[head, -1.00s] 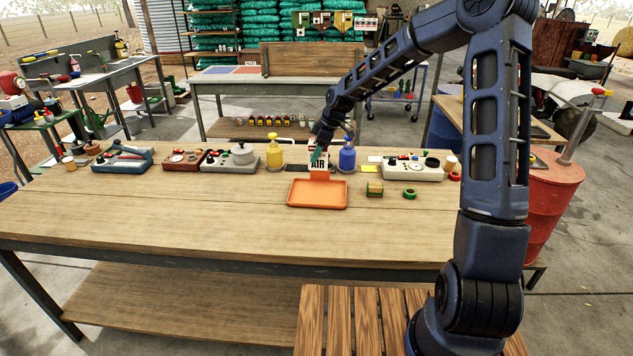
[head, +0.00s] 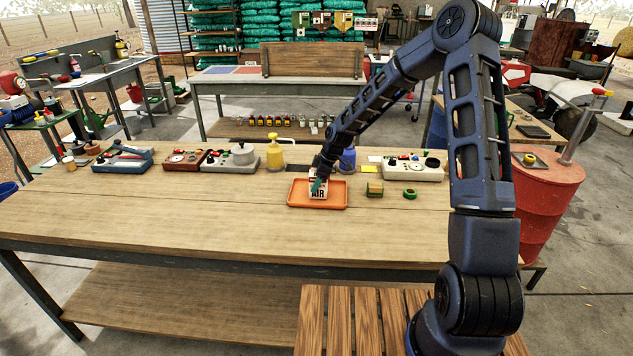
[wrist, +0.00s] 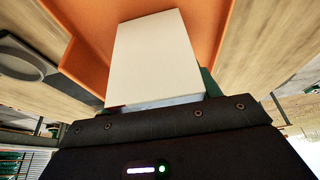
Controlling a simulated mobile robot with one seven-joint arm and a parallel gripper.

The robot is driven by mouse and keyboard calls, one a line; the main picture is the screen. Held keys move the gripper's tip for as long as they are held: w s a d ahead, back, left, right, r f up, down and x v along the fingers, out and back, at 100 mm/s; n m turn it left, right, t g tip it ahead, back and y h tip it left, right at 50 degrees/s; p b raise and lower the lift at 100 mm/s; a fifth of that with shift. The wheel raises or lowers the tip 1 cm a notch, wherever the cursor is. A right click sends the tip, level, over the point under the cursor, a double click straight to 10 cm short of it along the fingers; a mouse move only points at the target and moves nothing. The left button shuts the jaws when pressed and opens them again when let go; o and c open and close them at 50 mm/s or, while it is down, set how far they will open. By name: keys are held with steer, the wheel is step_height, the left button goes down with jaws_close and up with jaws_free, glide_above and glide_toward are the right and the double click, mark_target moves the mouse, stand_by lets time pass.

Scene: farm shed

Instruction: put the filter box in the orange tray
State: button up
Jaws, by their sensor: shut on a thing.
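The filter box (head: 318,188), white with dark lettering reading AIR and an orange part, is upright in the head view. It stands over the middle of the orange tray (head: 298,204), within its rim. In the wrist view the box (wrist: 155,58) shows a plain pale face, with the orange tray (wrist: 228,12) behind it. My gripper (head: 319,172) is shut on the top of the box from above. The box looks low in the tray; I cannot tell whether its bottom touches the tray floor.
A blue bottle (head: 347,160) stands right behind the tray, beside my wrist. A yellow sprayer (head: 275,157) is to the left. The bench front is clear.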

steer(key=shift+f, duration=0.1)
steer(key=o, duration=1.1)
steer(key=shift+o, duration=0.2)
steer(key=v, duration=1.2)
steer(key=s+d+r+m+t+h, duration=0.1)
steer(key=s+d+r+m+h, duration=0.1)
steer(key=s+d+r+m, duration=0.5)
steer(key=s+d+r+m+t+h, duration=0.1)
steer(key=s+d+r+m, duration=0.4)
steer(key=s+d, duration=0.6)
steer(key=s+d+r+m+t+h, duration=0.1)
steer(key=s+d+r+m, duration=0.5)
steer(key=s+d, duration=0.6)
steer(key=s+r+t, duration=0.1)
steer(key=s, duration=0.2)
steer(key=shift+s+r+t, duration=0.25)
steer(key=shift+s+t, duration=0.05)
